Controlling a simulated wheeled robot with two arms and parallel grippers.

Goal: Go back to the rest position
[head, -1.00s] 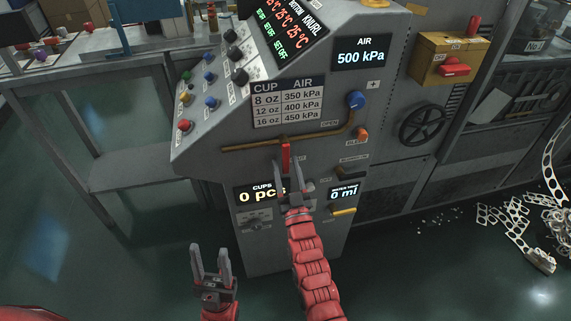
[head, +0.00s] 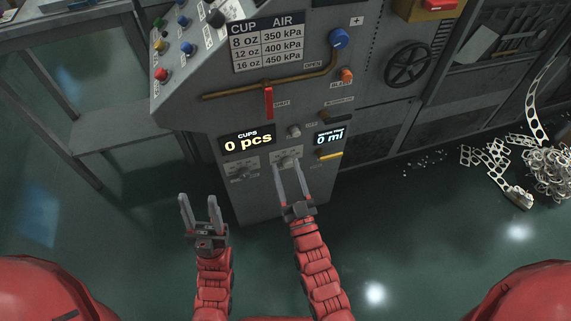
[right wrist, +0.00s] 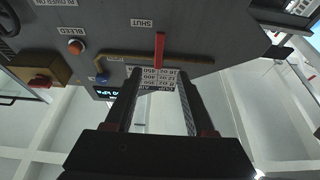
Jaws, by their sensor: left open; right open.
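My left gripper (head: 198,212) is low at the centre left in the head view, open and empty, clear of the machine. My right gripper (head: 290,182) is open and empty in front of the machine's lower face, below the red valve lever (head: 268,103). In the right wrist view its two fingers (right wrist: 160,98) are apart with nothing between them. The red lever (right wrist: 159,50) also shows there, beyond the fingertips. In the head view the lever hangs down from a brass pipe (head: 240,92), by the SHUT label.
The grey machine (head: 200,110) stands ahead, with a CUPS display (head: 248,141) reading 0 pcs, a blue knob (head: 339,38) and a black handwheel (head: 408,64). Punched scrap strips (head: 490,165) lie on the floor at right. The floor (head: 420,240) nearer me is open.

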